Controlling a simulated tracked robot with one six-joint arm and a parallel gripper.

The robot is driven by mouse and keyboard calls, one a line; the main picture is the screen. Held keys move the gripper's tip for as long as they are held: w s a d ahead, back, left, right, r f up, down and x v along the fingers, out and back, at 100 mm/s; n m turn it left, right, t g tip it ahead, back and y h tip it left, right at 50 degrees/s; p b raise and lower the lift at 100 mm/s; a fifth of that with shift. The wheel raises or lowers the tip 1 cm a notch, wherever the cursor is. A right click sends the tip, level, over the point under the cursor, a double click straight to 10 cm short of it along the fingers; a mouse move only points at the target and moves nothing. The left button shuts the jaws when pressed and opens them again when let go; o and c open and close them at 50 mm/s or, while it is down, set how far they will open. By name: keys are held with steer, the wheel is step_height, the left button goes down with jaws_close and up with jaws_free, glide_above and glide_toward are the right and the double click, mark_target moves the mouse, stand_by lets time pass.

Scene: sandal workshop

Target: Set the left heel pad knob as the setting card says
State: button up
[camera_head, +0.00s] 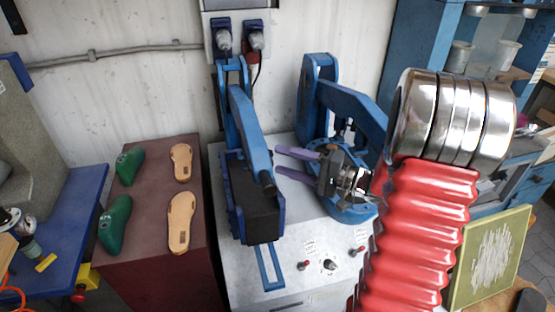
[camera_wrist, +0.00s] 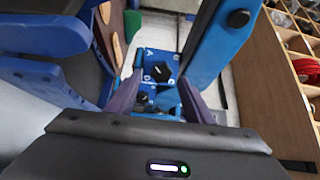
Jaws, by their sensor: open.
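My gripper (camera_head: 279,160) has two purple fingers and is open, pointing left between the two blue presses in the head view. In the wrist view its fingertips (camera_wrist: 160,78) stand apart, on either side of a black knob (camera_wrist: 161,71) in the picture. This knob sits on a blue plate (camera_wrist: 147,58) with white markings, one like an A. Whether the fingers touch it, and its exact setting, I cannot tell. A second dark knob (camera_wrist: 140,97) shows lower down, partly hidden. I cannot make out this knob plate in the head view, nor identify the setting card.
The left press (camera_head: 250,120) and right press (camera_head: 318,80) stand close on a grey cabinet (camera_head: 300,287). Its front has a black knob (camera_head: 330,264) and small unreadable labels (camera_head: 309,246). Green lasts (camera_head: 115,224) and tan soles (camera_head: 181,222) lie on a brown top at left.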

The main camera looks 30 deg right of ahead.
steer(key=v, duration=1)
steer(key=shift+s, duration=0.15)
steer(key=shift+d+f, duration=0.1)
steer(key=shift+d, duration=0.05)
